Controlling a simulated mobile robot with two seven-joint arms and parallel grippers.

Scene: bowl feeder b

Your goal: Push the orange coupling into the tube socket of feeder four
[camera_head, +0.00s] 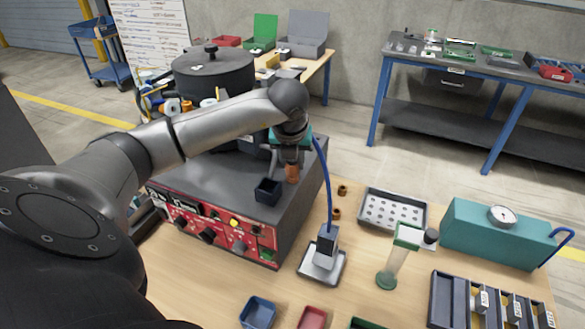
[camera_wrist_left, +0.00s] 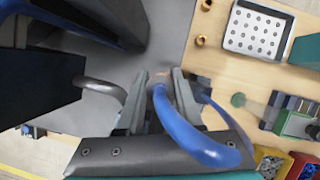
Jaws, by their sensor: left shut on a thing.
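My left gripper (camera_head: 291,160) hangs over the grey top of the feeder box (camera_head: 285,225), in front of the black bowl (camera_head: 214,75). It is shut on the orange coupling (camera_head: 292,174), which shows just below the fingers. In the left wrist view the gripper (camera_wrist_left: 157,98) has the blue tube (camera_wrist_left: 185,130) running between its fingers, with a little orange (camera_wrist_left: 159,77) at the tips. The tube (camera_head: 325,185) drops to a grey block (camera_head: 327,243) on a small tray. I cannot make out the tube socket. My right gripper is not in view.
A perforated tray (camera_head: 392,210), a clear cylinder on a green base (camera_head: 387,280) and a teal case (camera_head: 492,235) stand on the table at the right. Two brown rings (camera_head: 337,213) lie near the box.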

